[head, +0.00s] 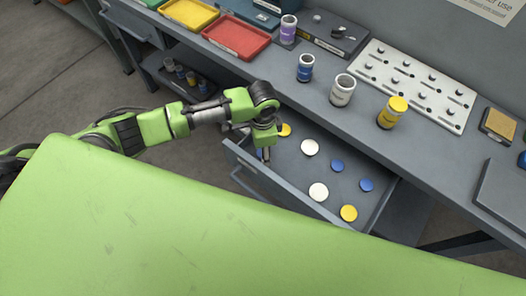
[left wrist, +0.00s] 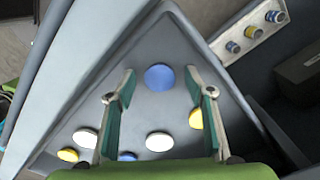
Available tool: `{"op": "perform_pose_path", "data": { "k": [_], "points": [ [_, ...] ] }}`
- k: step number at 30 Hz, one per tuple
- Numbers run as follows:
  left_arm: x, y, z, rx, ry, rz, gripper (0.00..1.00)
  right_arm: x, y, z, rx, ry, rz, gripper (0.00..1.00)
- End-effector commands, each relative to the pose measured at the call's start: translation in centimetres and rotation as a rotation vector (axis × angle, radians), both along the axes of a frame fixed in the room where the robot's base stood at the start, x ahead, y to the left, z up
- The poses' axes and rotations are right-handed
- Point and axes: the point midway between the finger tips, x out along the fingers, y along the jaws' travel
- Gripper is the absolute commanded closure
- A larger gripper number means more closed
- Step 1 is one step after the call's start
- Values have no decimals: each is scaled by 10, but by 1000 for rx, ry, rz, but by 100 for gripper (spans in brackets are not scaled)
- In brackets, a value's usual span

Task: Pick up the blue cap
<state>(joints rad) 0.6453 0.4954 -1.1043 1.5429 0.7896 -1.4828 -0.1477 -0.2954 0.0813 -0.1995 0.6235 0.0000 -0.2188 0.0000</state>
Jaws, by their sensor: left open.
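My left gripper (head: 265,153) reaches down into the open drawer (head: 300,205) at its left end. In the left wrist view the gripper (left wrist: 160,76) is open, and a round blue cap (left wrist: 159,77) on the drawer floor shows between its fingertips. I cannot tell how far above the cap the fingers are. In the head view this cap (head: 258,153) is mostly hidden by the gripper. Two more blue caps, one (head: 337,165) near the middle and one (head: 366,185) to the right, lie in the same drawer. My right gripper is not in view.
White caps (head: 310,147) and yellow caps (head: 349,213) also lie in the drawer. Its walls stand close around the gripper.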

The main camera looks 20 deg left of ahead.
Motion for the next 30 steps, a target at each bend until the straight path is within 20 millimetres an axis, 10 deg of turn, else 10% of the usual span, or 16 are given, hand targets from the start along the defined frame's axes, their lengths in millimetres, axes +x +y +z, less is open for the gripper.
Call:
{"op": "perform_pose_path", "data": {
  "k": [7, 11, 23, 30],
  "points": [
    [0, 0, -1, 0, 0, -1, 54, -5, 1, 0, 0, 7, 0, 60],
    [0, 0, -1, 0, 0, -1, 82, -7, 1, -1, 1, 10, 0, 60],
    [1, 0, 4, -1, -2, 0, 82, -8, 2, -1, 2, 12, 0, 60],
    [1, -1, 47, -3, -4, -2, 82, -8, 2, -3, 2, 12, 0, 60]
  ]
}}
